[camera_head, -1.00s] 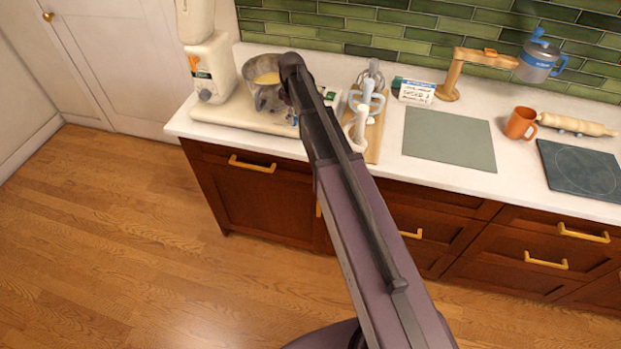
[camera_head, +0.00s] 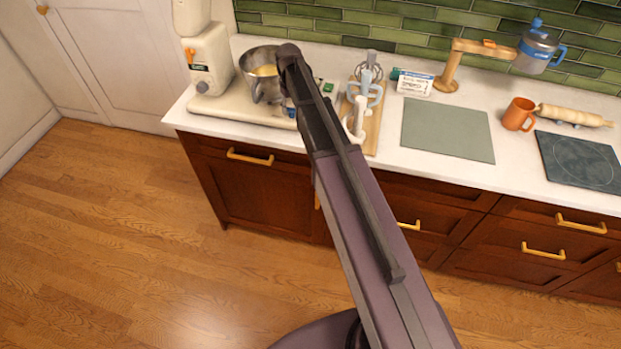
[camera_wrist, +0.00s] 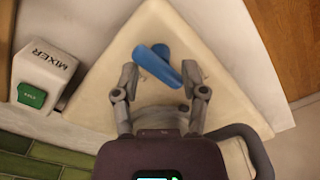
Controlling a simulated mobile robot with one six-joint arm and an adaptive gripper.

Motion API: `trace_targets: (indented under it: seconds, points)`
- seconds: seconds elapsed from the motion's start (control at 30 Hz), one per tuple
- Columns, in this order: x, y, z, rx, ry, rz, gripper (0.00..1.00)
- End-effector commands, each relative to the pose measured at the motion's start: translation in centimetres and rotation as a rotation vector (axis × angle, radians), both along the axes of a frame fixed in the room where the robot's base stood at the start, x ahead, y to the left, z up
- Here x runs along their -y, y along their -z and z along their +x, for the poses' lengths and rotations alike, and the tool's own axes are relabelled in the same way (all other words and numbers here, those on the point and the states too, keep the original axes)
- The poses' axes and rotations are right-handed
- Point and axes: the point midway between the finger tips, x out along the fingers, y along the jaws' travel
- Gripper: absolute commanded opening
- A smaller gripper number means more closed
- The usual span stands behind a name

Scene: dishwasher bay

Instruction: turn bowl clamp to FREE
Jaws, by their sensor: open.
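The blue bowl clamp (camera_wrist: 155,63) shows in the wrist view on the cream mixer base. Its lever reaches between my gripper's two fingers, with its end close to the right fingertip. Whether they touch I cannot tell. My gripper (camera_wrist: 160,80) is open around the lever. In the head view a small blue part (camera_head: 291,108) shows beside my arm, and my arm hides the gripper. The steel mixing bowl (camera_head: 258,82), with pale yellow contents, stands on the mixer base (camera_head: 230,112). I cannot read any FREE mark.
The cream stand mixer (camera_head: 210,60) stands left of the bowl. A white box marked MIXER (camera_wrist: 44,70) with a green button is at the left of the wrist view. A wooden board (camera_head: 372,135) with white and blue tools lies right of my arm.

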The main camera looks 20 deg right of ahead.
Motion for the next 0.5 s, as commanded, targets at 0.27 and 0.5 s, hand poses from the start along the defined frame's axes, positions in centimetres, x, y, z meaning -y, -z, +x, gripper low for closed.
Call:
trace_targets:
  seconds: [0.27,0.5]
  points:
    - [-0.01,0.00,0.00,0.000,0.187,0.000,0.56]
    - [-0.02,0.00,-0.02,0.000,0.350,0.000,0.56]
